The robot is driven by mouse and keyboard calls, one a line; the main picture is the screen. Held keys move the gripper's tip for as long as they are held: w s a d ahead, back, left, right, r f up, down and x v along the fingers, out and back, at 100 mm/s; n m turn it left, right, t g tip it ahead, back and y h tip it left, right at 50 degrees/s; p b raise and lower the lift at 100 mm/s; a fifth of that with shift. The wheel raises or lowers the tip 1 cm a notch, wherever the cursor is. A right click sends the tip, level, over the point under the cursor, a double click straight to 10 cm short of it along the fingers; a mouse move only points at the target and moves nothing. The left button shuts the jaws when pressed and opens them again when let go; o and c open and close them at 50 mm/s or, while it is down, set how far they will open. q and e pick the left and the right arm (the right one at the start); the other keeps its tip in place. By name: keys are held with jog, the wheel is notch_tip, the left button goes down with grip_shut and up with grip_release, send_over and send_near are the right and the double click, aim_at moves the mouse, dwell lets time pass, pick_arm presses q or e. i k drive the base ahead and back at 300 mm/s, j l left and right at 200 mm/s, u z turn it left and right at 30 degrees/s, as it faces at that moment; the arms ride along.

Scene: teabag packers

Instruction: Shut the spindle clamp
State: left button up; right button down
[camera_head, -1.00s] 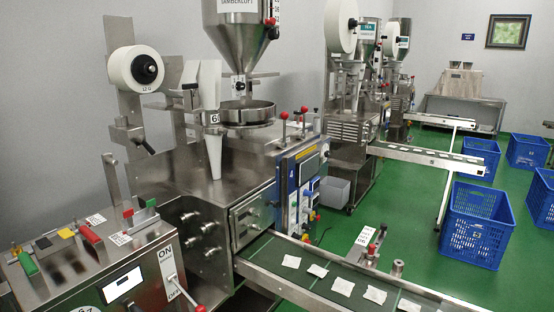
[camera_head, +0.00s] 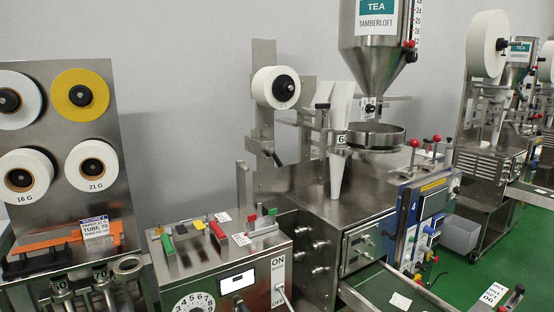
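The white paper roll (camera_head: 267,90) sits on a spindle with a black round hub (camera_head: 286,88), on an upright steel plate (camera_head: 264,55) of the nearest packing machine. Below the roll a short lever with a dark handle (camera_head: 277,159) sticks out, angled down to the right. I cannot tell for certain which of the hub and the lever is the spindle clamp, nor whether it is shut. Neither of my grippers shows in the head view.
A control box (camera_head: 205,262) with coloured levers and a dial stands in front. A steel rack (camera_head: 95,130) with several rolls, one yellow (camera_head: 67,97), is at the left. A tea hopper (camera_head: 372,50) rises right of the roll. Green floor (camera_head: 480,262) shows at the right.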

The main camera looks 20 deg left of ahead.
aim_at(269, 149)
jog(key=u, duration=0.75)
jog(key=i+l, duration=0.05)
